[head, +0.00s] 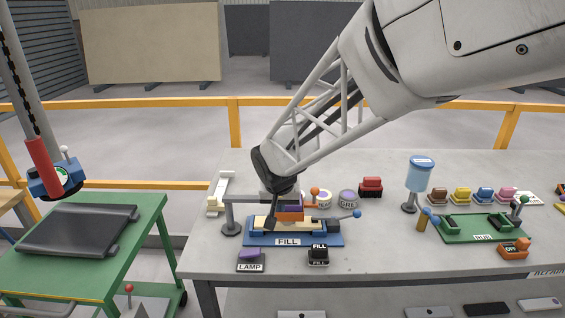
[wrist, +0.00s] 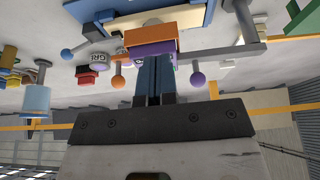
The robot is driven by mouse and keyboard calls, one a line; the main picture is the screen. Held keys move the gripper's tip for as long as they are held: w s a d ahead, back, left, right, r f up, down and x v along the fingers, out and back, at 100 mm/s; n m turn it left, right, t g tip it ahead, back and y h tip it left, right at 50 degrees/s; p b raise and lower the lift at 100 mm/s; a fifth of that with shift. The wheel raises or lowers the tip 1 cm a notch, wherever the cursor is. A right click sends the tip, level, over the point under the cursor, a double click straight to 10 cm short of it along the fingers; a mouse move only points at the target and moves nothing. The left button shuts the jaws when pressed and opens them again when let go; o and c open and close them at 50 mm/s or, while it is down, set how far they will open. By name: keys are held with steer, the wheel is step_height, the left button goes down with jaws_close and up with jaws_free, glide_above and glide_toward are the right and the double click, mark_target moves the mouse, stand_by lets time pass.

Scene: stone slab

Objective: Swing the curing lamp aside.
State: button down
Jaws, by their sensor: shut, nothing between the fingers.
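The curing lamp seems to be the orange and purple head (head: 290,214) on a grey swing arm (head: 252,198) from a post (head: 231,222) at its left. The head hangs over the blue FILL fixture (head: 330,238). In the wrist view the orange and purple head (wrist: 150,46) fills the space just past the fingertips, and the grey arm (wrist: 215,51) runs right from it. My gripper (wrist: 153,62) is shut and empty, its blue fingers together against or very near the purple side; contact cannot be told. In the head view my wrist hides the fingers and part of the lamp.
A purple LAMP button (head: 250,255) and a black FILL switch (head: 318,254) sit at the front. A blue-knobbed lever (head: 357,214) sticks out right of the fixture. A blue canister (head: 421,174) and the green RUB fixture (head: 483,228) stand right. Bare slab lies between.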

steer(key=w+f, duration=0.5)
steer(key=w, duration=0.1)
steer(key=shift+w+f, duration=0.15)
steer(key=shift+f, duration=0.2)
stand_by(0.3)
steer(key=shift+w, duration=0.15)
stand_by(0.4)
steer(key=shift+w+d+n, duration=0.1)
steer(key=shift+w+n, duration=0.15)
steer(key=shift+n, duration=0.05)
